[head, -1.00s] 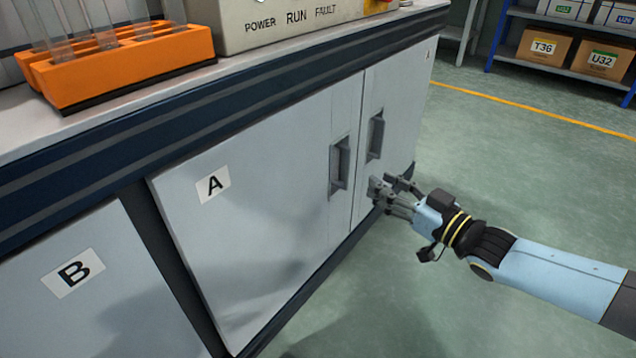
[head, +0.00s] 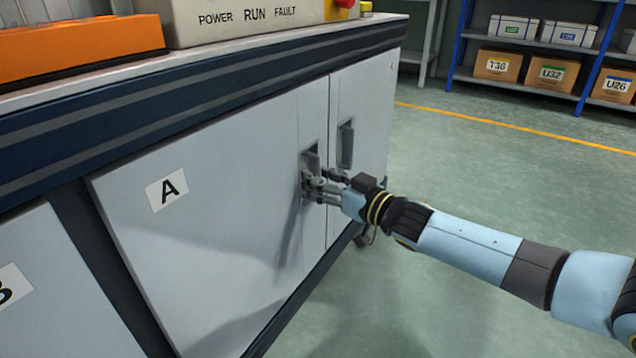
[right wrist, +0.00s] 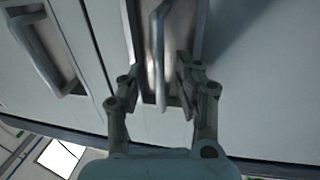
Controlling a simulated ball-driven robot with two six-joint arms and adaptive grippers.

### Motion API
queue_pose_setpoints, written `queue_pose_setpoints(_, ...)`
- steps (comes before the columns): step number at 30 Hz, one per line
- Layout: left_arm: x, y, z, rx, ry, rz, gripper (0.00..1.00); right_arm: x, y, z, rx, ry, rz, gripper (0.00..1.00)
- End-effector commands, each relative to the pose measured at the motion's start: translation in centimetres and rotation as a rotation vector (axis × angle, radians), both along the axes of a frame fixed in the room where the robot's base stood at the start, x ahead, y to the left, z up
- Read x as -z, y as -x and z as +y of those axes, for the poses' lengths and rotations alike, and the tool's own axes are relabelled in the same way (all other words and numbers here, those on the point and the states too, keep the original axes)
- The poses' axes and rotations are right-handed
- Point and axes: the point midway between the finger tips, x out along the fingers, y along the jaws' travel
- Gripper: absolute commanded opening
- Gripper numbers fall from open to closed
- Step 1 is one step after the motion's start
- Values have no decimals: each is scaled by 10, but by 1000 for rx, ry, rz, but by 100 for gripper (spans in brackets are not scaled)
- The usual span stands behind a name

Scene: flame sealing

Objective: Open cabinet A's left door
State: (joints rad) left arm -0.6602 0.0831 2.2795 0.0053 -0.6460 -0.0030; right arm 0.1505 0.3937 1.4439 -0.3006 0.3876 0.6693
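Cabinet A's left door (head: 215,210) is a pale grey panel with an "A" label (head: 167,190), and it looks closed. Its recessed vertical handle (head: 311,158) is near the door's right edge, partly hidden by my right gripper (head: 318,187). In the right wrist view, my right gripper (right wrist: 158,88) has its fingers apart, one on each side of the handle bar (right wrist: 158,45), with gaps visible to the bar. The right door (head: 362,140) is closed, and its handle (head: 345,146) also shows in the right wrist view (right wrist: 45,50). My left gripper is out of view.
A door with a "B" label (head: 12,285) is at the lower left. An orange rack (head: 75,48) and a control box (head: 250,22) stand on the countertop. The green floor (head: 470,190) right of the cabinet is clear. Shelves with boxes (head: 550,72) stand behind.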

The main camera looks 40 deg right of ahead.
Motion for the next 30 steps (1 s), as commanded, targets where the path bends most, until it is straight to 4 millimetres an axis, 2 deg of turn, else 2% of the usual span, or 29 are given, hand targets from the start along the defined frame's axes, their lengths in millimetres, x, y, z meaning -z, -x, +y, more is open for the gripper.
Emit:
queue_pose_setpoints(11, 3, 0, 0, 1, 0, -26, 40, -1, -6, 1, 1, 1, 0, 33)
queue_pose_setpoints(12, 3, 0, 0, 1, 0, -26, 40, 0, -6, 1, 1, 1, 0, 32)
queue_pose_setpoints(18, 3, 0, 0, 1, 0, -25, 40, 0, -6, 1, 1, 1, 0, 6)
queue_pose_setpoints(20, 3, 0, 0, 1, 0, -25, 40, 0, -6, 1, 1, 1, 0, 0)
queue_pose_setpoints(30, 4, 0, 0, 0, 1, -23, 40, 0, -6, 1, 0, 1, 0, 0)
